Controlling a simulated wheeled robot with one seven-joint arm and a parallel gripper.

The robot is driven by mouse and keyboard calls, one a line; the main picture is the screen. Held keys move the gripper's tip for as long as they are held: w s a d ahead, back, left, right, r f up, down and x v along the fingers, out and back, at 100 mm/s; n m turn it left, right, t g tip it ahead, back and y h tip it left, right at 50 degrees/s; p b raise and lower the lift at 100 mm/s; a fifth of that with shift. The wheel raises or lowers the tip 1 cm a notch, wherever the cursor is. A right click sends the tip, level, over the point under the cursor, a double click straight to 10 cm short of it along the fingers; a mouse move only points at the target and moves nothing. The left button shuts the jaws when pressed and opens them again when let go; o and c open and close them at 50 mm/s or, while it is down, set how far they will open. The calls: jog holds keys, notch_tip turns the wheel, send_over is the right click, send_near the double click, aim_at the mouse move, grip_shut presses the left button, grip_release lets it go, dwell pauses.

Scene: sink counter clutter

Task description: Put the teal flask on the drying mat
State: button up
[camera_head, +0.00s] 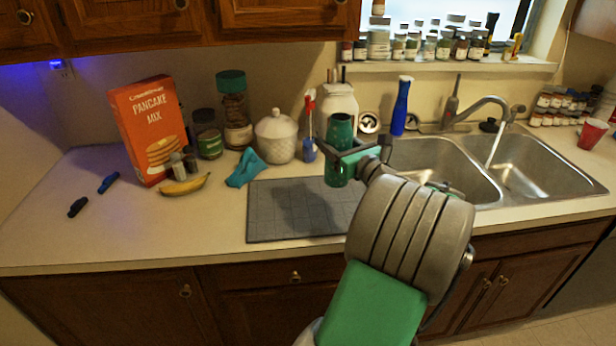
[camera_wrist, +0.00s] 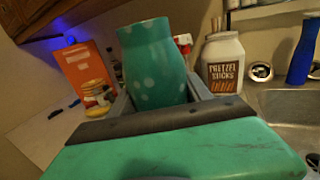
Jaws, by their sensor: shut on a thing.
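The teal flask (camera_head: 339,170) is upright in my gripper (camera_head: 352,158), above the right part of the drying mat. In the wrist view the flask (camera_wrist: 152,62) is teal with pale spots and sits between the fingers of my gripper (camera_wrist: 155,100). My gripper is shut on it. The grey drying mat (camera_head: 275,222) lies flat on the counter left of the sink. A dark shadow falls on it, and the flask's base looks raised over it. My arm hides the mat's right front part.
A teal cloth (camera_head: 246,168) and a white lidded jar (camera_head: 275,140) stand behind the mat. A banana (camera_head: 185,185) and pancake mix box (camera_head: 149,130) are to the left. A blue bottle (camera_head: 401,106) stands by the sink (camera_head: 440,160). The mat's visible surface is clear.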

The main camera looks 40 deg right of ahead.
jog(key=w+a+f, duration=0.3)
jog(key=w+f, duration=0.4)
jog(key=f, duration=0.3)
jog(key=shift+w+f, duration=0.1)
jog(key=shift+f, duration=0.05)
jog(key=shift+d+f, duration=0.1)
jog(key=shift+f, duration=0.1)
jog(key=o, duration=1.5)
jog(key=shift+o, duration=0.2)
jog(key=shift+r, duration=0.1)
jog(key=b+v, duration=0.1)
jog(key=v, duration=1.1)
